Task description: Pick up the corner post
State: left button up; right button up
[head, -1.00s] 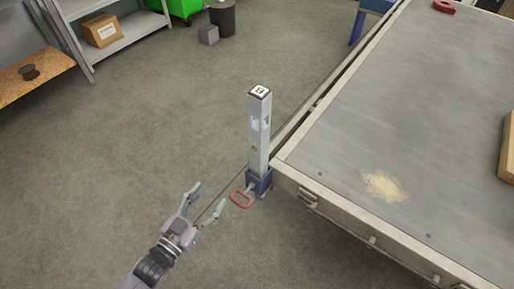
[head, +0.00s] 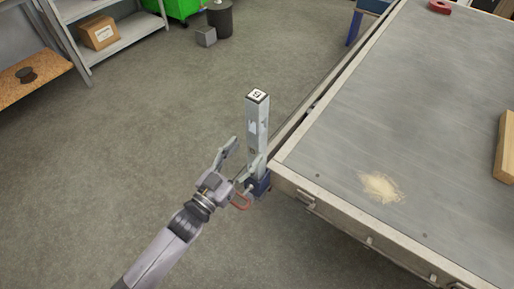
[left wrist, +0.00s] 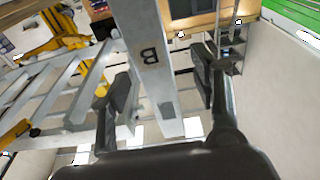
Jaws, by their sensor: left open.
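The corner post (head: 257,122) is a grey square metal post with a marked white top. It stands upright in a blue socket (head: 262,184) at the near-left corner of the trailer bed (head: 370,120). My left gripper (head: 242,152) is open in front of the post, and one finger overlaps its lower part in the head view. My right gripper is in neither view.
A patch of sawdust (head: 381,187) and a wooden block (head: 507,148) are on the trailer bed. The floor to the left is clear up to the shelves (head: 120,42).

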aim_at(252, 147)
pick_arm(q)
jog(key=x, duration=0.4)
jog(key=shift+s+d+r+p, duration=0.1)
jog(key=shift+d+p, duration=0.3)
jog(key=shift+w+d, duration=0.3)
jog(key=shift+w, duration=0.1)
jog(key=shift+c, duration=0.6)
grip_shut()
jog(key=shift+r, duration=0.1)
